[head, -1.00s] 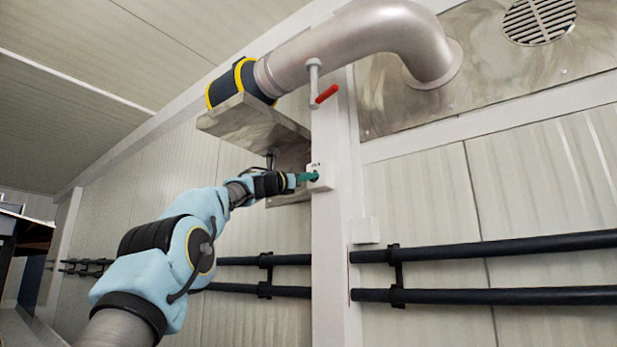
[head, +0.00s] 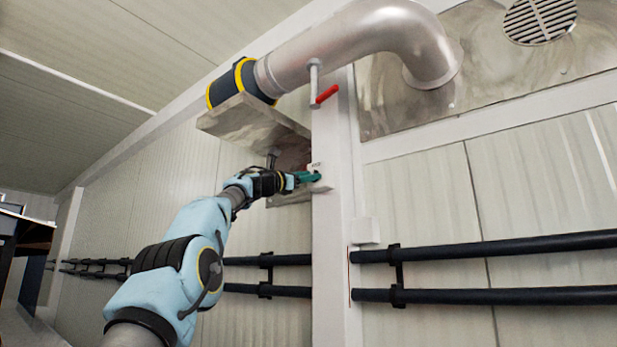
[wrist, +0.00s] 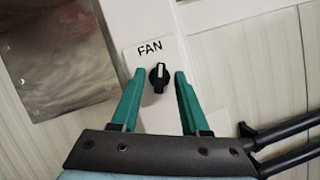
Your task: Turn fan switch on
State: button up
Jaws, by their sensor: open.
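The fan switch is a black rotary knob (wrist: 159,77) with a white pointer line, on a white plate (wrist: 134,55) marked FAN. In the wrist view the pointer stands nearly upright. My gripper (wrist: 158,82) is open, with one green finger on each side of the knob and gaps between. I cannot tell how deep the fingertips reach around it. In the head view my gripper (head: 318,176) is at the switch box (head: 316,167) on the white post, and its fingers hide the knob.
The white post (head: 335,240) carries the switch. A metal bracket (head: 240,118) and a large pipe (head: 330,48) are above my arm. A red-handled valve (head: 327,94) sits above the switch. Black pipes (head: 500,247) run along the wall.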

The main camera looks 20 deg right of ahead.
jog(key=b+v, duration=1)
jog(key=shift+a, duration=0.4)
jog(key=shift+o, duration=0.2)
jog(key=shift+s+f, duration=0.1)
jog(key=shift+s, duration=0.05)
